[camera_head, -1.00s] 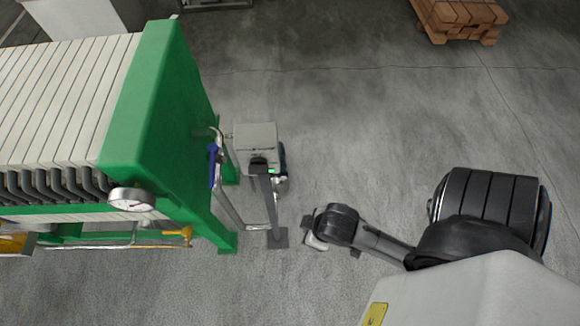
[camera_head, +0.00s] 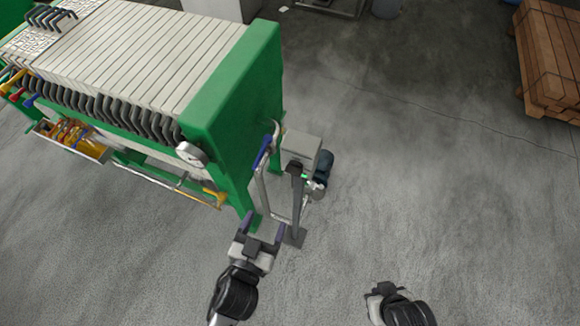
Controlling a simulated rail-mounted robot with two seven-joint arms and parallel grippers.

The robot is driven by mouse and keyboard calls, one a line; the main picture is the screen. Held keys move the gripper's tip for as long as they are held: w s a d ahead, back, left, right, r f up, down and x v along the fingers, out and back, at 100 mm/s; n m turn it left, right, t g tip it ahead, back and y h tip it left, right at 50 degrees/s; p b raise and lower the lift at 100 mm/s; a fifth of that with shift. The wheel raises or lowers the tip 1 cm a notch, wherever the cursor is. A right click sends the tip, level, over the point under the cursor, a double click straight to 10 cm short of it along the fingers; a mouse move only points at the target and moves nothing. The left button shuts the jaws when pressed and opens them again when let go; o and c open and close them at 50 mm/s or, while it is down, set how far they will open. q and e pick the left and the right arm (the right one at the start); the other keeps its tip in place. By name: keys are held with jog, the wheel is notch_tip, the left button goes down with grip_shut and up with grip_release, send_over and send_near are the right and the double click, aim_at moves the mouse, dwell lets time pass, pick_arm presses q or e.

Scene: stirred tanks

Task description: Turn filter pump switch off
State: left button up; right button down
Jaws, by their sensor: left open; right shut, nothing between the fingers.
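The pump switch (camera_head: 295,168) is a small dark unit on top of a grey post, with a small green light beside it. The post (camera_head: 297,205) stands on a floor plate to the right of the green filter press. My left gripper (camera_head: 264,228) is open and empty, in front of the post and below the switch in the picture. My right gripper (camera_head: 376,291) is shut and empty at the lower right, well apart from the switch.
The green filter press (camera_head: 232,95) with white plates fills the upper left. A blue-handled valve (camera_head: 262,152), a pressure gauge (camera_head: 191,153) and pipes are close to the post's left. A wooden pallet stack (camera_head: 553,60) stands at upper right. The floor right of the post is clear.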

aim_at(292, 174)
pick_arm(q)
jog(key=shift+h, duration=0.4)
jog(key=x, duration=0.4)
jog(key=r+x, duration=0.1)
jog(key=x, duration=0.4)
jog(key=d+x, duration=0.1)
jog(key=x, duration=0.4)
jog(key=shift+s+r, duration=0.1)
jog(key=shift+r, duration=0.15)
jog(key=shift+c, duration=0.4)
jog(key=c, duration=0.8)
jog(key=shift+m, duration=0.3)
jog(key=shift+c, duration=0.2)
